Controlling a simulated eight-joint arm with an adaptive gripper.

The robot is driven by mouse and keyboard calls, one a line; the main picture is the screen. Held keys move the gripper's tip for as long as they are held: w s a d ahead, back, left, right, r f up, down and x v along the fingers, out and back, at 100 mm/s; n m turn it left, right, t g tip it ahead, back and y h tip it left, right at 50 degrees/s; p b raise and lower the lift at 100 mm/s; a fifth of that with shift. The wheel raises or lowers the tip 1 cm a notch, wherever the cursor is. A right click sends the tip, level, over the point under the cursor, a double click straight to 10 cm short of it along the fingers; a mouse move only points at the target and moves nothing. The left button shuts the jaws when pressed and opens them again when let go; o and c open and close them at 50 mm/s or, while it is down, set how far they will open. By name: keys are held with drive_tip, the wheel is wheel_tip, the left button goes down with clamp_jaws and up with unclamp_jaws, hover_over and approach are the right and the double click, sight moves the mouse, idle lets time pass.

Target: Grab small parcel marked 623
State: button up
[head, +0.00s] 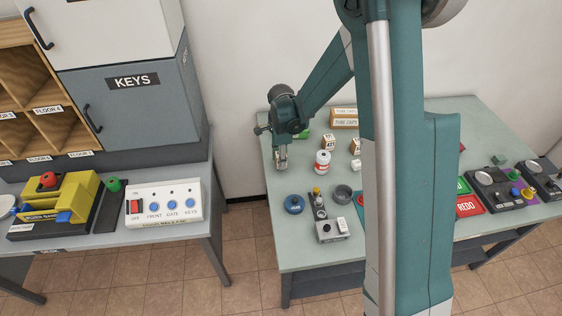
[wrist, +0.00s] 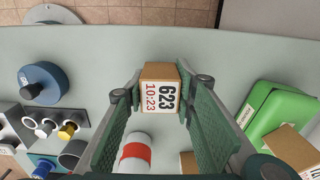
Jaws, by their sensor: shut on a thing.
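The small brown parcel marked 623 (wrist: 160,85) sits between my fingertips in the wrist view, its white label with "623" and "10:23" facing the camera. My gripper (wrist: 158,92) is shut on it, one green pad at each side. In the head view my gripper (head: 281,160) is over the left part of the green-grey table, and the parcel is mostly hidden there. I cannot tell whether the parcel touches the table.
A white can with a red band (head: 322,163) stands right of my gripper. Other small parcels (head: 328,143) and a tube caps box (head: 344,118) are farther back. A green container (wrist: 278,118) is close on the right in the wrist view. A blue round thing (head: 294,204) lies nearer the front.

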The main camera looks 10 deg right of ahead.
wheel_tip(320, 180, up, 9)
drive_tip(key=shift+f+p, duration=0.2)
drive_tip(key=shift+p, duration=0.35)
idle(0.5)
